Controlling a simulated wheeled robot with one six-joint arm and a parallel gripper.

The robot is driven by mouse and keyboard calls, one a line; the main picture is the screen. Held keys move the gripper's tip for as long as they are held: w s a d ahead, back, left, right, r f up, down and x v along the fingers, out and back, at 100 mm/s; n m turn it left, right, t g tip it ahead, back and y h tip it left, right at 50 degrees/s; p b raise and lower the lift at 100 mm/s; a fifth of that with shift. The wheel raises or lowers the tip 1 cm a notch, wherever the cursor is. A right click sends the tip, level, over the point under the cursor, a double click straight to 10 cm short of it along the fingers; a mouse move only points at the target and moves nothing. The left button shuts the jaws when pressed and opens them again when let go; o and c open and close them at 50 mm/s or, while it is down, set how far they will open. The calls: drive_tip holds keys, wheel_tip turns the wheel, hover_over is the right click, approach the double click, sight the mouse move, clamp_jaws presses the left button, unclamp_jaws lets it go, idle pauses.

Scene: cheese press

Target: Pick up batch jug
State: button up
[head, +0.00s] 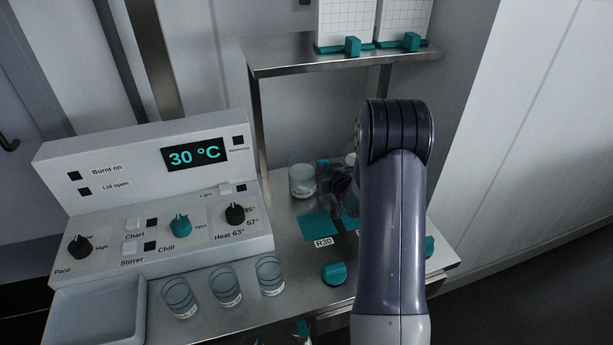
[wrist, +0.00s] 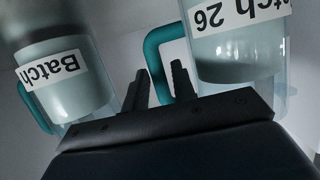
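Two clear jugs with pale contents, teal handles and "Batch" labels show in the wrist view. One jug (wrist: 70,95) is at the left, its label number cut off. The other jug (wrist: 240,65), labelled "26", is at the right. Its teal handle (wrist: 155,55) appears between my gripper's fingertips (wrist: 160,82), which are apart; I cannot tell whether they touch it. In the head view one jug (head: 302,181) stands at the back of the steel bench, left of my dark gripper (head: 342,184). My arm hides most of the other jug (head: 350,159).
A control panel (head: 150,200) reading 30 °C stands left. Three glass cups (head: 226,287) and a grey tray (head: 97,310) are along the front. A teal square (head: 320,226) labelled R30 lies before the jugs. A steel shelf (head: 310,55) overhangs the bench's back.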

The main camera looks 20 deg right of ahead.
drive_tip(key=shift+w+f, duration=0.1)
drive_tip(key=shift+w, duration=0.4)
drive_tip(key=shift+d, duration=0.1)
drive_tip(key=shift+c, duration=0.5)
clamp_jaws()
